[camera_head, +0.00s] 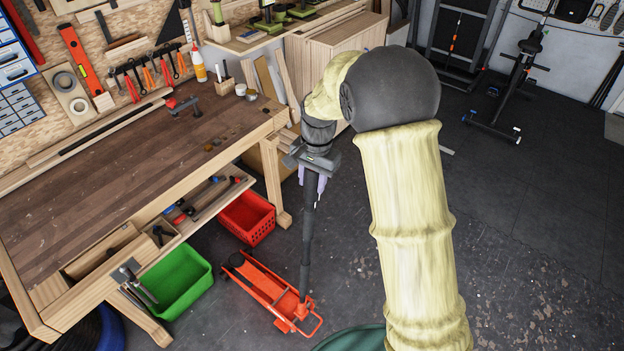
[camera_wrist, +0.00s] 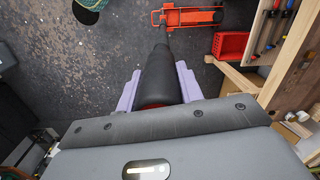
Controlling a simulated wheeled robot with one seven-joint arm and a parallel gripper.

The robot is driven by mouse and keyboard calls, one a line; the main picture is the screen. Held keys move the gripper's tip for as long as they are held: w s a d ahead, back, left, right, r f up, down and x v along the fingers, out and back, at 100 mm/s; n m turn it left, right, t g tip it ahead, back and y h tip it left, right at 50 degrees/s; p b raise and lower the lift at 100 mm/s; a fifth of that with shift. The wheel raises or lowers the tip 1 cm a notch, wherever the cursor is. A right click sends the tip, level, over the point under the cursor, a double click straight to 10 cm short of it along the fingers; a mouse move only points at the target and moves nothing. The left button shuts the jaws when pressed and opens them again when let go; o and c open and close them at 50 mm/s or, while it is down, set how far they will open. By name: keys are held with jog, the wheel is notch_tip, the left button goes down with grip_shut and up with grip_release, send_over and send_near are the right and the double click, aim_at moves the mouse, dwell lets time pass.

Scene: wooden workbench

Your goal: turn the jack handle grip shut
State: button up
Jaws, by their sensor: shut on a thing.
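An orange floor jack (camera_head: 268,285) stands on the dark floor beside the workbench. Its long black handle (camera_head: 306,240) rises nearly upright from the jack's near end. My gripper (camera_head: 314,183) is at the top of the handle, with its purple fingers on either side of the black grip. In the wrist view the gripper (camera_wrist: 158,88) is shut on the thick dark handle grip (camera_wrist: 158,76), one finger at each side. The orange jack also shows at the top of the wrist view (camera_wrist: 190,16). The grip's top end is partly hidden by my gripper body.
The wooden workbench (camera_head: 110,180) fills the left, with an open drawer at its front. A red crate (camera_head: 246,218) and a green bin (camera_head: 178,283) stand on the floor between bench and jack. Open dark floor (camera_head: 530,220) lies to the right.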

jog(key=shift+r+m, duration=0.1)
jog(key=shift+m, duration=1.2)
jog(key=o, duration=1)
jog(key=shift+d, duration=0.1)
notch_tip(320, 180, up, 17)
jog(key=d+b, duration=0.1)
jog(key=b, duration=0.2)
jog(key=shift+w+d+r+b, duration=0.15)
jog(key=shift+d+b, duration=0.05)
jog(key=shift+b, duration=0.1)
jog(key=shift+d, duration=0.1)
